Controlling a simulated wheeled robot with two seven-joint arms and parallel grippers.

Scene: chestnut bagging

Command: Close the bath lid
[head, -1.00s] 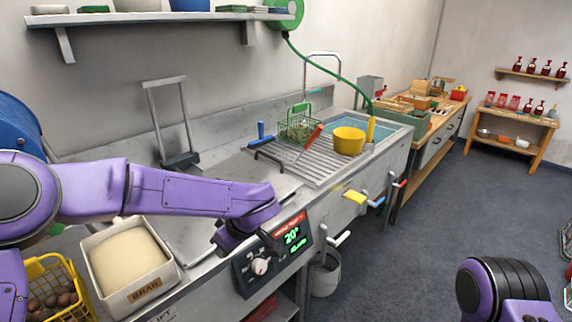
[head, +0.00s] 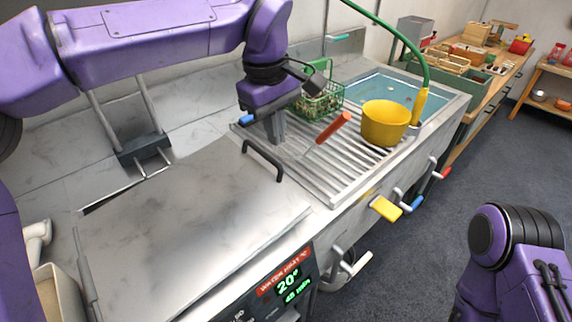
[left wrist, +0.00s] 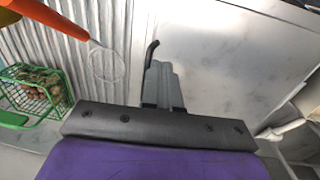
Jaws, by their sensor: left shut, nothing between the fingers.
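The bath lid (head: 190,235) is a large steel plate lying flat on the counter, with a dark gap along part of its back left edge. Its black bar handle (head: 264,162) is at the right edge, beside the ribbed drainer. My left gripper (head: 276,138) points down, shut and empty, at the handle's far end. In the left wrist view, the shut fingers (left wrist: 162,85) are close beside the handle (left wrist: 151,52); I cannot tell if they touch. The lid also shows in the left wrist view (left wrist: 225,50). My right gripper is out of view.
On the drainer (head: 345,185) are a green wire basket (head: 318,100), an orange-handled tool (head: 333,128) and a yellow pot (head: 385,123). A water basin (head: 440,92) lies behind. A metal lift frame (head: 142,148) stands behind the lid. Coloured levers (head: 386,208) project from the front.

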